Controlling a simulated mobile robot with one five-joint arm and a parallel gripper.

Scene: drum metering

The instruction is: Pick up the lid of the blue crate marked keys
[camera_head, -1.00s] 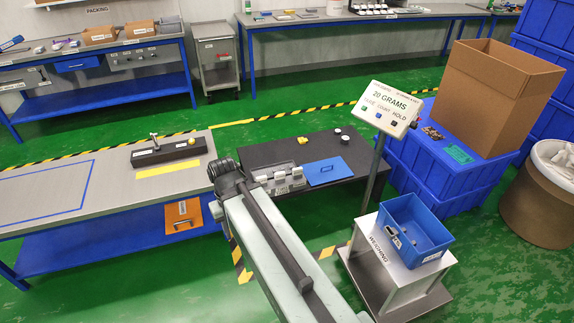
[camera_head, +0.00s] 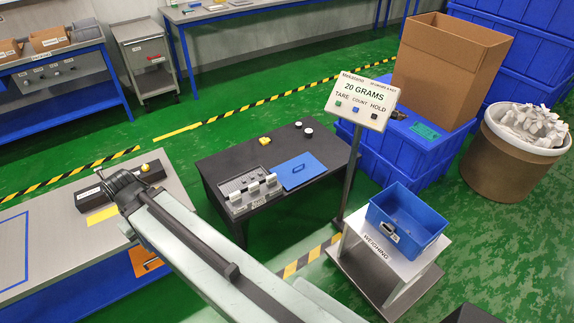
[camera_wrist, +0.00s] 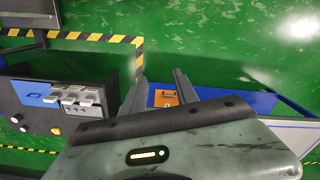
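A flat blue panel with a small dark handle, which looks like a lid, (camera_head: 299,171) lies on the right part of the low dark table (camera_head: 325,146). It also shows at the left of the wrist view (camera_wrist: 38,93). An open-topped blue crate (camera_head: 421,238) with a small white label, too small to read, sits on the weighing stand. My gripper (camera_wrist: 161,88) has its two fingers apart with nothing between them. In the head view my gripper is to the left of the dark table, over the bench's right end and apart from the panel.
Metal clips in a tray (camera_head: 253,189) sit left of the panel on the dark table. A display post reading 20 GRAMS (camera_head: 361,103) stands at its right. The weighing stand (camera_head: 366,248) is at front right. A grey bench (camera_head: 60,215) is at left.

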